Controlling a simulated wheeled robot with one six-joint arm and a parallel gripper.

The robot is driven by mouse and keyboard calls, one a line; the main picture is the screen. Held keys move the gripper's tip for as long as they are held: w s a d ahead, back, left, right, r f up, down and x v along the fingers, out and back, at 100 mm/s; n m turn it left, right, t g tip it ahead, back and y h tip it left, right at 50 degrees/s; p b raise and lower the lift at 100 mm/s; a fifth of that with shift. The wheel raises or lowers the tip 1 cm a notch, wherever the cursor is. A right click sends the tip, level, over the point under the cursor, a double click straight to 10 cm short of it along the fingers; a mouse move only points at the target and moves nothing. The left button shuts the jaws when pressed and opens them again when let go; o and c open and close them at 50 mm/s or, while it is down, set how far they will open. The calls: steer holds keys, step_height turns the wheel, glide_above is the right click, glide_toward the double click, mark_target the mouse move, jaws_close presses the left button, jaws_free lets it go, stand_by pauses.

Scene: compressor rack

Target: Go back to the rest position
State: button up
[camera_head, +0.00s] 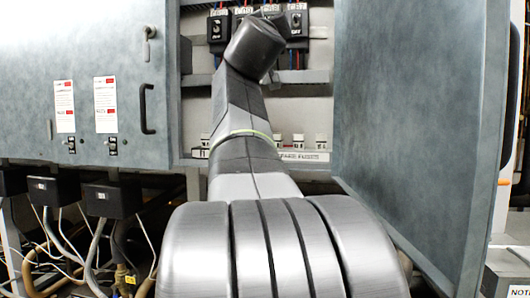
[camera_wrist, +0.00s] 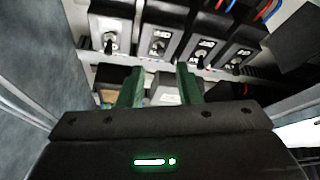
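In the wrist view my gripper (camera_wrist: 158,80) shows as two green fingers standing apart, with nothing held between them. The fingers point toward the inside of the open cabinet, below a row of black breaker switches (camera_wrist: 160,46). They look apart from the switches, though the exact distance cannot be told. In the head view my arm reaches up and forward to the open cabinet (camera_head: 302,110), and my gripper is hidden behind the arm's end. Some black switches (camera_head: 297,22) show on both sides of the arm there.
An open grey door (camera_head: 410,110) stands close on the right of my arm. A shut grey door (camera_head: 110,60) with a black handle (camera_head: 147,108) is on the left. Black boxes (camera_head: 112,200) with hanging cables and pipes are below it. Coloured wires (camera_wrist: 266,10) run above the switches.

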steer(key=p+x, duration=0.6)
steer(key=shift+w+r+g, duration=0.2)
steer(key=shift+r+g, duration=0.15)
steer(key=shift+g, duration=0.05)
steer(key=shift+p, duration=0.7)
steer(key=g+p, duration=0.2)
steer(key=p, duration=0.7)
steer(key=r+g+p, duration=0.1)
steer(key=p, duration=0.8)
steer(key=shift+s+r+m+g, duration=0.1)
steer(key=shift+s+m+g, duration=0.05)
steer(key=shift+m+g, duration=0.2)
steer(key=shift+g+p, duration=0.25)
steer(key=shift+p, duration=0.7)
steer(key=shift+s, duration=0.4)
steer(key=shift+f, duration=0.25)
